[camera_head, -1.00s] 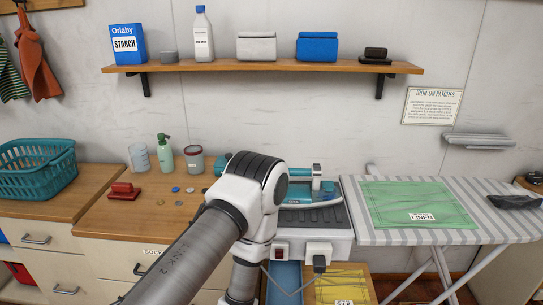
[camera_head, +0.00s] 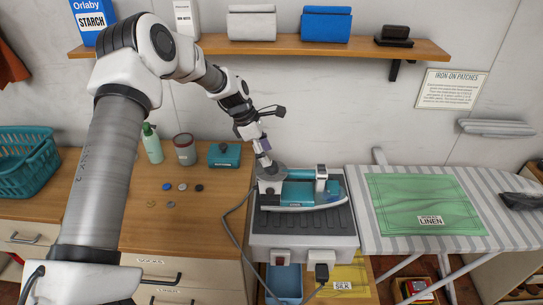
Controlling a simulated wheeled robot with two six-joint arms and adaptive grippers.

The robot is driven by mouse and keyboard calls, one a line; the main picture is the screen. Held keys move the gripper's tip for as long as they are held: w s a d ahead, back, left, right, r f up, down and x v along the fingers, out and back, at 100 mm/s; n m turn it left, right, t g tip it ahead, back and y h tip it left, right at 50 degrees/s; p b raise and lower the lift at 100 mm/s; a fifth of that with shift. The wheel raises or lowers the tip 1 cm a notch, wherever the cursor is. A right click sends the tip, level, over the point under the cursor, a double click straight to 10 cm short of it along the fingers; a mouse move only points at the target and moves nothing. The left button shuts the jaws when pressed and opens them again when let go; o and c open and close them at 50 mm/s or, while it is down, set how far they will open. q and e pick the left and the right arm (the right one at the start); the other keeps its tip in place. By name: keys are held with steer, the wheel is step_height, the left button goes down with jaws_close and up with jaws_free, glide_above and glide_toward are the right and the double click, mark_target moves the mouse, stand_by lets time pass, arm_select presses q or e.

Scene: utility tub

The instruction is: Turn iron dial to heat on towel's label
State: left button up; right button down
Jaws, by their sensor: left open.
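The teal and white iron (camera_head: 298,194) lies on a grey ribbed stand (camera_head: 303,224) in the head view. A grey round disc (camera_head: 271,172) shows at its left end; I cannot tell if it is the dial, and no settings are readable. The green towel (camera_head: 420,198) lies flat on the striped board, with a label (camera_head: 431,221) reading "LINEN". My left gripper (camera_head: 268,132) is open, just above the iron's left end, one finger sticking out right and the other low near the disc. Contact cannot be told. My right gripper is not in view.
A shelf (camera_head: 350,43) with a starch box (camera_head: 93,20) runs behind my left arm. A cable (camera_head: 233,222) hangs left of the stand. A yellow cloth labelled "SILK" (camera_head: 345,272) lies below.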

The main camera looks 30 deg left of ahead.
mark_target(271, 167)
arm_select(q)
steer(key=shift+s+d+f, duration=0.2)
steer(key=shift+d+f, duration=0.1)
steer(key=shift+f, duration=0.2)
steer(key=shift+s+d+f, duration=0.2)
steer(key=shift+d+f, duration=0.1)
steer(key=shift+f, duration=0.2)
steer(key=shift+w+f, duration=0.8)
steer(key=shift+f, duration=0.15)
steer(key=shift+w+f, duration=0.1)
steer(key=shift+w, duration=0.05)
steer(key=shift+s+d+r, duration=0.1)
steer(key=shift+s+r, duration=0.3)
steer(key=shift+s, duration=0.1)
steer(key=c, duration=1.2)
steer(key=shift+o, duration=0.2)
steer(key=shift+w+f, duration=0.1)
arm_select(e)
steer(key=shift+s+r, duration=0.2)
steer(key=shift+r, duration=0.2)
